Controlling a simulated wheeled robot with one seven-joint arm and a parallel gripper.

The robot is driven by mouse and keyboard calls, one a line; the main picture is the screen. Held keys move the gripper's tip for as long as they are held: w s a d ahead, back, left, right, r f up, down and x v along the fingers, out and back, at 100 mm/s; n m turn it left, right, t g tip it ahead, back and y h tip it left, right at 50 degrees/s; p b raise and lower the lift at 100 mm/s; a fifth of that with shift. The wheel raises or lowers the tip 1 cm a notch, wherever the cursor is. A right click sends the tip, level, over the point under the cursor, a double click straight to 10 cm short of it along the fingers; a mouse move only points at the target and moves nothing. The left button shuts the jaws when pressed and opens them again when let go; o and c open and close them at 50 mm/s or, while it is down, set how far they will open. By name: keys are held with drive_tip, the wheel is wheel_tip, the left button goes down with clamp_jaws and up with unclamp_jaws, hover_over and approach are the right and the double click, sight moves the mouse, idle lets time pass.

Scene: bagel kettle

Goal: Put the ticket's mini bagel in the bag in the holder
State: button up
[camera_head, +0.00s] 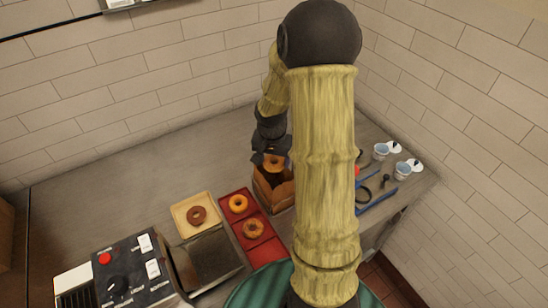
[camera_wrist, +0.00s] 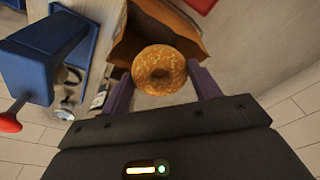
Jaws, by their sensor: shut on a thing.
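My gripper (camera_head: 274,158) is shut on a golden-brown mini bagel (camera_head: 273,164), which has a speckled top in the wrist view (camera_wrist: 159,70). The bagel is between the two purple fingers. Just below the gripper in the head view stands an open brown paper bag (camera_head: 276,196). In the wrist view the bag (camera_wrist: 135,40) is right behind the bagel. I cannot tell whether the bagel is above the bag's mouth or partly inside it. The bag's holder is not clear. The ticket cannot be picked out for sure.
A red tray (camera_head: 263,255) holds two bagels (camera_head: 238,203), (camera_head: 253,228). A pale square board (camera_head: 187,228) carries a darker bagel (camera_head: 196,215). A black control box (camera_head: 130,275) is front left. Cups (camera_head: 380,151) and blue-handled tools (camera_head: 378,202) lie right of the bag.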

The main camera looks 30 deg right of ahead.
drive_tip(key=shift+f+b, duration=0.45)
drive_tip(key=shift+f, duration=0.4)
idle(0.4)
drive_tip(key=o, duration=1)
drive_tip(key=shift+o, duration=0.2)
wheel_tip(320, 180, up, 7)
drive_tip(key=p, duration=0.5)
idle(0.5)
